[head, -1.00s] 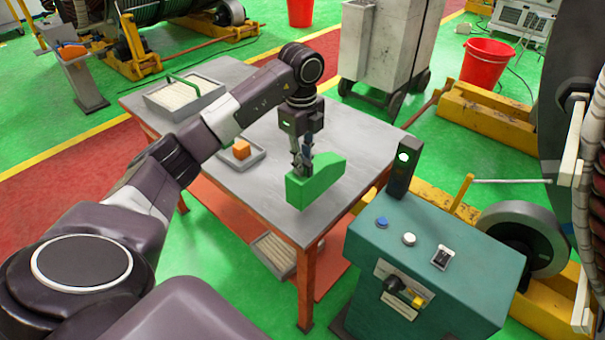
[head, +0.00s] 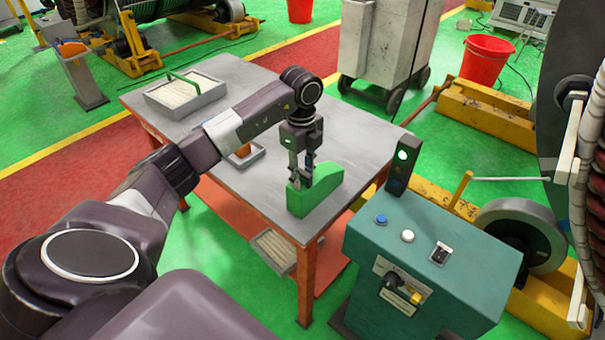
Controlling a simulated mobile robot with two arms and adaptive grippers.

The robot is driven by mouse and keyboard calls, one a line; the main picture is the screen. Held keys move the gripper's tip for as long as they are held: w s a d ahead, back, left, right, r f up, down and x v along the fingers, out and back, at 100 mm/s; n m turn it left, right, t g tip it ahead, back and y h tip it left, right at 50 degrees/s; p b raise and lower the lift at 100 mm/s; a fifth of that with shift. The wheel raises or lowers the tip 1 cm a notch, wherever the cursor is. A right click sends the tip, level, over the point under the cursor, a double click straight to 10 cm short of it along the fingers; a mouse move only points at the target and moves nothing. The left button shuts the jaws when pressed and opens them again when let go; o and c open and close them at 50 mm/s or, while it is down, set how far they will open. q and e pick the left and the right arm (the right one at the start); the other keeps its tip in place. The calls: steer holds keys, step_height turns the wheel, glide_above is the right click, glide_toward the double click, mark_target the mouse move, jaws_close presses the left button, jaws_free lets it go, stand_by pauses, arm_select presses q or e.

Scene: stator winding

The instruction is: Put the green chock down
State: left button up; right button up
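The green chock (head: 325,188) is a wedge-shaped block. It sits on the near right part of the grey table (head: 345,140), close to the front corner. My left gripper (head: 301,182) is directly above the chock's near end, pointing down. Its two fingers are spread apart, one on each side of the chock's upper part. I cannot tell whether either finger still touches it. My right gripper is not in view.
A tray of pale strips (head: 185,95) stands at the table's back left. A small tray (head: 257,152) with an orange block is partly behind my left arm. A teal control box (head: 440,255) stands close to the table's right corner. The table's right back area is clear.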

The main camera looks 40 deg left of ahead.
arm_select(q)
step_height(320, 180, up, 7)
steer(key=shift+f+b, duration=0.2)
steer(key=shift+b, duration=0.95)
steer(key=shift+s+r, duration=0.1)
steer(key=shift+r, duration=2.75)
